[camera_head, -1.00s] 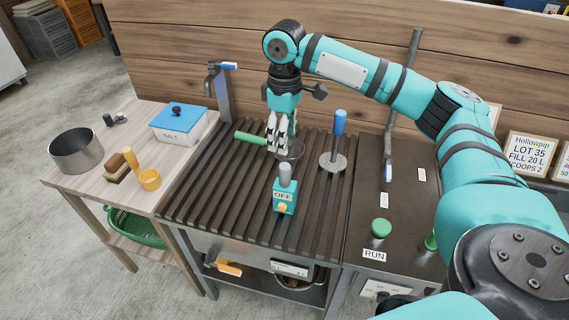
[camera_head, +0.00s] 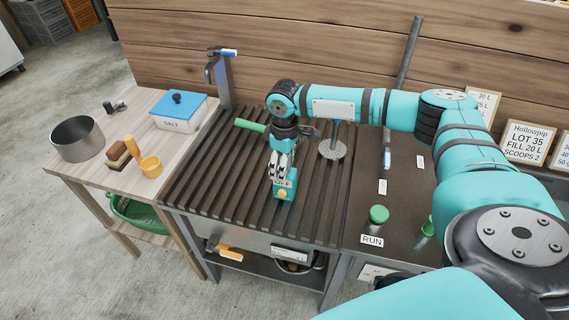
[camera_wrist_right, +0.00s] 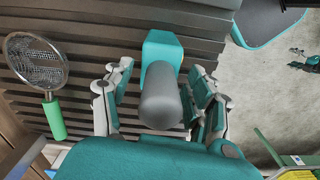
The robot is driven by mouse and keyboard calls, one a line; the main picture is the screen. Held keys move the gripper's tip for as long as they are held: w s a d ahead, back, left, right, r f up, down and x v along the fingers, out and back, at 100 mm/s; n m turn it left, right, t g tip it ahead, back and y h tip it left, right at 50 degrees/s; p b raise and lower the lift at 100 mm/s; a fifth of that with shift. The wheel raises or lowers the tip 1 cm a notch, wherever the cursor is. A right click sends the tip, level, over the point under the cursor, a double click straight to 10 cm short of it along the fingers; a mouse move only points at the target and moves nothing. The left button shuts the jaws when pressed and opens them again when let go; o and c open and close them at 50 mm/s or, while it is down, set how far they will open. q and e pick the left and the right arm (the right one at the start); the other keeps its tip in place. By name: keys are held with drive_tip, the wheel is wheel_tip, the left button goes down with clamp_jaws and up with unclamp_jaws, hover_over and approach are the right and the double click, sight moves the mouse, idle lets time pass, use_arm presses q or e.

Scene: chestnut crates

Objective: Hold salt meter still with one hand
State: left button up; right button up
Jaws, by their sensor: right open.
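The salt meter (camera_head: 284,192), a teal block with a grey upright handle and a yellow button, stands on the dark slatted top. My right gripper (camera_head: 282,170) is right over it and hides most of the handle in the head view. In the right wrist view the teal body (camera_wrist_right: 163,48) and grey handle (camera_wrist_right: 160,98) lie between the spread fingers of my right gripper (camera_wrist_right: 161,72). The fingers are open, one set on each side, with a small gap showing to the handle. My left gripper is not in view.
A green-handled strainer (camera_wrist_right: 35,62) lies close by on the slats. The salt box (camera_head: 179,112), pot (camera_head: 77,140) and yellow scoop (camera_head: 150,166) are on the left table. A green RUN button (camera_head: 379,214) is at right.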

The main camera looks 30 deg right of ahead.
clamp_jaws()
idle(0.3)
idle(0.9)
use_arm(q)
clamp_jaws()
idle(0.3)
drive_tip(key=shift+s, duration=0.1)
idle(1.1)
